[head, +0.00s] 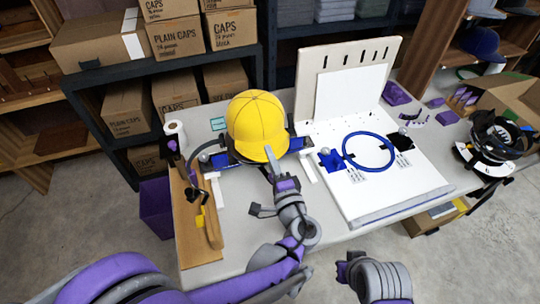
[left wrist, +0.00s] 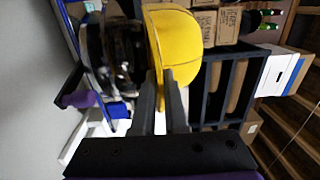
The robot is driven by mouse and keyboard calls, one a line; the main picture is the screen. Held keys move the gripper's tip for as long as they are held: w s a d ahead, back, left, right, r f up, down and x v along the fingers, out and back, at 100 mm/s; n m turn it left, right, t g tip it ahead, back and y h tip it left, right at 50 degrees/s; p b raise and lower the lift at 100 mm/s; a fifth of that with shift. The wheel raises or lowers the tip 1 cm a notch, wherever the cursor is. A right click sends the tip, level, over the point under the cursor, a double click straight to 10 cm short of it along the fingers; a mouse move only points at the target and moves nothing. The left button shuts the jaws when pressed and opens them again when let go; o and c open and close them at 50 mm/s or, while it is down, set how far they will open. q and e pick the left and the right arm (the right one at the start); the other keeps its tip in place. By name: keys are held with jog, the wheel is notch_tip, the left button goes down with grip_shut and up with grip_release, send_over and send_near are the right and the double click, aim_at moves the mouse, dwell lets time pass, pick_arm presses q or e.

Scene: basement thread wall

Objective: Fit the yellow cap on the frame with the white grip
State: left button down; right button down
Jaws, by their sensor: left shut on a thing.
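The yellow cap (head: 257,120) is held over the left part of the table, crown up, brim toward me. My left gripper (head: 270,156) is shut on the brim. In the left wrist view the cap (left wrist: 175,45) rises from between the fingertips (left wrist: 163,78). A dark curved frame (head: 212,153) on a blue base stands behind and beside the cap; it also shows in the left wrist view (left wrist: 112,52). The cap hides much of it, so I cannot tell whether they touch. No white grip shows clearly. My right arm shows at the bottom; its fingertips are not clear.
A white board (head: 420,192) with a blue hoop (head: 346,152) lies right of the cap. A black round fixture with white parts (head: 490,150) stands at the right edge. Boxed shelves stand behind.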

aim_at(270, 174)
pick_arm(q)
jog(key=shift+f+b, duration=0.45)
jog(key=shift+f, duration=0.45)
jog(key=shift+f+b, duration=0.6)
jog(key=shift+b, duration=0.1)
dwell(0.6)
jog(key=shift+f+b, duration=0.45)
jog(key=shift+f, duration=0.2)
dwell(0.3)
jog(key=c, duration=0.9)
grip_release()
